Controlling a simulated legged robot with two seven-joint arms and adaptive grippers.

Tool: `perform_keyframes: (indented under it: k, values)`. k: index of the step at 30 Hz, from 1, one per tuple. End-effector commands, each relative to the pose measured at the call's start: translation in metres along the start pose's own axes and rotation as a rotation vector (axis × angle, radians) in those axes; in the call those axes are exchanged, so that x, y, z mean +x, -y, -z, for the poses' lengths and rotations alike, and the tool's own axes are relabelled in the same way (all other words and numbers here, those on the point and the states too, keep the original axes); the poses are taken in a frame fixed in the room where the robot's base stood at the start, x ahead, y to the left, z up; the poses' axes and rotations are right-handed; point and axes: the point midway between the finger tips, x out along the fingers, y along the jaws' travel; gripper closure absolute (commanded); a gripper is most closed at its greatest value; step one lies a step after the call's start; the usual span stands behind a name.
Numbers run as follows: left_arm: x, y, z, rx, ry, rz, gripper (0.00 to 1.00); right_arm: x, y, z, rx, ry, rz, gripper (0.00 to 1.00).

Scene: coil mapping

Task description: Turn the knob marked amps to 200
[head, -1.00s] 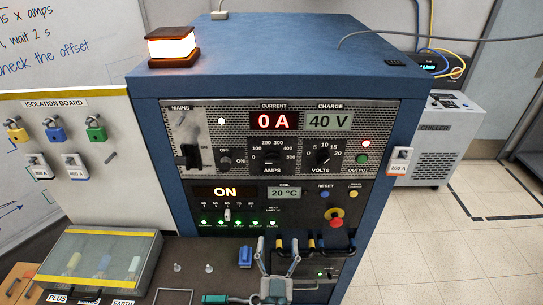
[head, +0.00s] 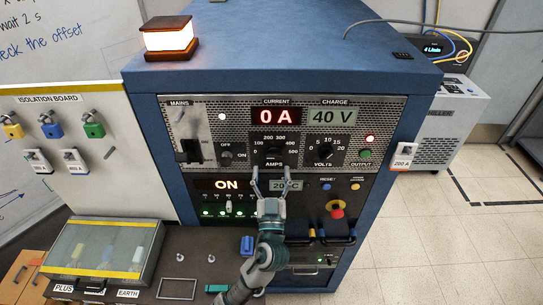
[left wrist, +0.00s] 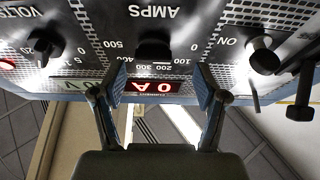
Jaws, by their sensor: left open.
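The black AMPS knob (head: 274,153) sits in the middle of the upper panel, inside a scale from 0 to 500. It also shows in the upside-down left wrist view (left wrist: 153,48), partly dark; its pointer direction is hard to tell. The red CURRENT display (head: 275,116) above it reads 0 A. My left gripper (head: 269,182) is open and empty, its fingertips just below the AMPS label in the head view. In the left wrist view the fingers (left wrist: 152,84) stand apart on either side of the knob's line, without visible contact. My right gripper is not in view.
The VOLTS knob (head: 323,152) is right of AMPS, and the OFF/ON knob (head: 227,158) and MAINS lever (head: 189,150) are left. A red emergency button (head: 337,212) and cable loops (head: 318,239) lie lower. A clear-lidded box (head: 100,246) stands at left.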

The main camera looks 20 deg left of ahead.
Motion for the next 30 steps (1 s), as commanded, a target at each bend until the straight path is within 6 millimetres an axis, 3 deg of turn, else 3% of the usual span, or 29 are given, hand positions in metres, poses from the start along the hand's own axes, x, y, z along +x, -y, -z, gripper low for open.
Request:
perform_keyframes:
  k: [3, 7, 18, 20, 26, 30]
  values:
    - [0.021, -0.002, 0.003, 0.004, -0.002, 0.000, 0.27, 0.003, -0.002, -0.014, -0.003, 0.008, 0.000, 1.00]
    - [0.035, -0.004, 0.002, 0.004, -0.002, -0.001, 0.27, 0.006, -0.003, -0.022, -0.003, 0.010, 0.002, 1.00]
    - [0.042, 0.000, -0.001, 0.000, 0.002, 0.000, 0.27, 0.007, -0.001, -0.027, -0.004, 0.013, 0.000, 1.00]
    - [0.042, 0.001, -0.001, -0.001, 0.002, 0.000, 0.37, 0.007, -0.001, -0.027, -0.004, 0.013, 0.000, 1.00]
    - [0.042, 0.000, -0.001, 0.001, 0.002, 0.002, 0.87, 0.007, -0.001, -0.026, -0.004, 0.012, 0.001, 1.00]
    - [0.042, 0.000, -0.001, 0.004, 0.001, 0.002, 0.87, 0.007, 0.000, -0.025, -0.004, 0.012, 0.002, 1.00]
